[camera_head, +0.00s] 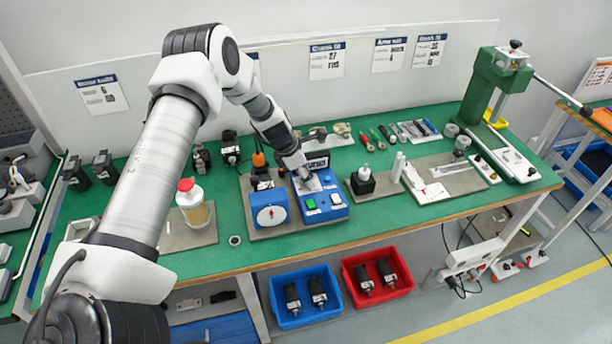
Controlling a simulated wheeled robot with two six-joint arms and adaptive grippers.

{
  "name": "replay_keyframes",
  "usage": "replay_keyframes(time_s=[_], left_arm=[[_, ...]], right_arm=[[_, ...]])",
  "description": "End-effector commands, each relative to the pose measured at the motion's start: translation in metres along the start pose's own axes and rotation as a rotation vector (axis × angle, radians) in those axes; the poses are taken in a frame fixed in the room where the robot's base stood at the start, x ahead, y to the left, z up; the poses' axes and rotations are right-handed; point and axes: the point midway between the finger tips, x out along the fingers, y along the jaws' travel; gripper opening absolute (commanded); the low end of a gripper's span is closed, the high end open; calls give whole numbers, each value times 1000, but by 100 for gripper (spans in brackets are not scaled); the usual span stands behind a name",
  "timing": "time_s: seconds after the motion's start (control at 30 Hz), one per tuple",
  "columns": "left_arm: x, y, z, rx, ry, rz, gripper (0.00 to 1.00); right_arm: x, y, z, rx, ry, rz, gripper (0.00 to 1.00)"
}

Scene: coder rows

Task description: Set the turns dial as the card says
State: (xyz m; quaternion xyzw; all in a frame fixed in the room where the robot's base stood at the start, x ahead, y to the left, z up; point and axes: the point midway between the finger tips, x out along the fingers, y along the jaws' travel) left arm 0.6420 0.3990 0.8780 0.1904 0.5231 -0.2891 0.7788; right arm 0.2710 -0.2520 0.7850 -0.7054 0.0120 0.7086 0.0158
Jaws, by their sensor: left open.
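A blue box with a round white dial (271,214) and a red pointer on its front stands on the green bench, left of the gripper. A blue machine (322,208) with a green button and a dark button stands just right of it. My left gripper (304,178) reaches down over the top of the blue machine. It is open; I cannot tell whether it touches the machine. My right gripper is out of view.
Other cards hang on the wall, one of them an Area card (389,54). A bottle with a red cap (193,204) stands left of the dial box. A small dark pot (362,181) stands to the right. A blue bin (305,297) and a red bin (377,274) sit below the bench.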

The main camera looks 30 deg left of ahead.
Motion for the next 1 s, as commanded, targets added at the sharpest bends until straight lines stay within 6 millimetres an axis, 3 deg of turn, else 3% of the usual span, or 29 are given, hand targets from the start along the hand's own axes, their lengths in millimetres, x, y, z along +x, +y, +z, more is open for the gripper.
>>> replay_keyframes(time_s=[0.2, 0.23, 0.33, 0.37, 0.77, 1.0], left_arm=[[2, 1, 0, 1, 0, 2, 49], [2, 1, 0, 1, 0, 2, 45], [2, 0, 0, 0, 0, 2, 10], [2, 0, 0, 0, 0, 1, 3], [3, 0, -1, 35, 1, -14, 3], [4, 0, -2, 149, 2, -63, 3]], right_arm=[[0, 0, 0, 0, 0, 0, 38], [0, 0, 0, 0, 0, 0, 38], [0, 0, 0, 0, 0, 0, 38], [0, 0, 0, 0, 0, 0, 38], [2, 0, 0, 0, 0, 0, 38], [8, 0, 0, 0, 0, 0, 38]])
